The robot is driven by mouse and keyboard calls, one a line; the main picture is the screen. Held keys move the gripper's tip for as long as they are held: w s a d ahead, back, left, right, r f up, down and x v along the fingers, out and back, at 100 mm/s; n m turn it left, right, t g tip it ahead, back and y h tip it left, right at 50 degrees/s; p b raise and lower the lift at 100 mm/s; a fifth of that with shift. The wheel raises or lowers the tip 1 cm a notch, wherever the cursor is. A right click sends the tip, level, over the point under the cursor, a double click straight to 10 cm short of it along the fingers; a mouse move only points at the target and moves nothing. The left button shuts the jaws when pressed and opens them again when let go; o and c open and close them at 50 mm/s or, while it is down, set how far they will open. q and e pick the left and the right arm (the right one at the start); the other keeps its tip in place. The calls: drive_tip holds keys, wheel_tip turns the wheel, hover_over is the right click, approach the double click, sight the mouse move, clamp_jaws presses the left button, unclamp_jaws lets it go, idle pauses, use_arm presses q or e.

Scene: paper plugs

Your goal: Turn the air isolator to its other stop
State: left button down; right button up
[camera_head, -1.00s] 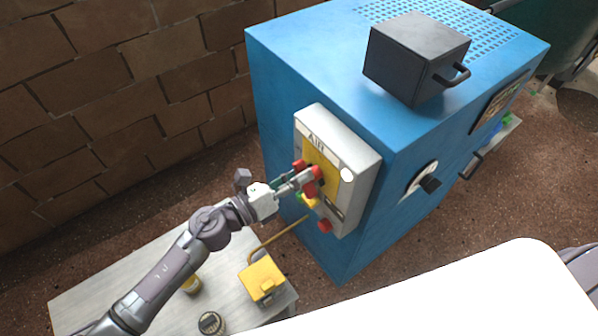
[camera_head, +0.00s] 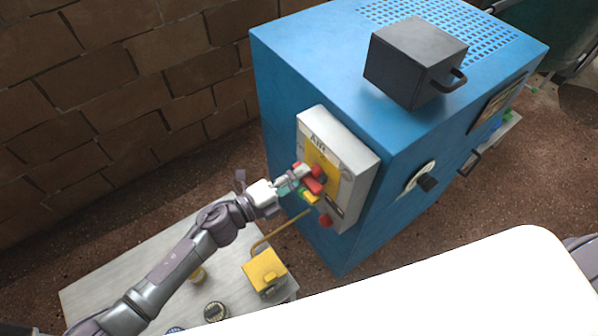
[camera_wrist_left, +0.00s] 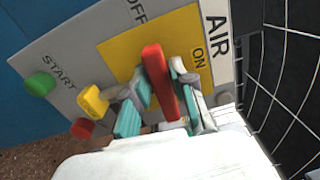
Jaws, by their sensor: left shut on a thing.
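The air isolator is a red lever (camera_head: 313,186) on a yellow plate (camera_head: 330,180), on a light grey panel marked AIR. In the left wrist view the red lever (camera_wrist_left: 158,75) stands out over the yellow plate (camera_wrist_left: 120,50), its far end between the OFF and ON labels. My left gripper (camera_wrist_left: 162,85) is shut on the lever, a teal-padded finger on each side. In the head view my left gripper (camera_head: 298,180) is at the panel front and partly covers the lever. My right gripper is not in view.
The panel has a green START button (camera_wrist_left: 40,84), a yellow piece (camera_wrist_left: 93,101) and a red button (camera_head: 326,221). A blue cabinet (camera_head: 300,80) carries the panel, with a black box (camera_head: 415,60) on top. A grey table (camera_head: 130,275) holds a yellow box (camera_head: 264,270).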

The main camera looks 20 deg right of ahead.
use_arm(q)
drive_tip(key=shift+f+n, duration=0.1)
drive_tip(key=shift+n, duration=0.5)
drive_tip(key=c, duration=1.1)
unclamp_jaws()
drive_tip(key=v, duration=1.2)
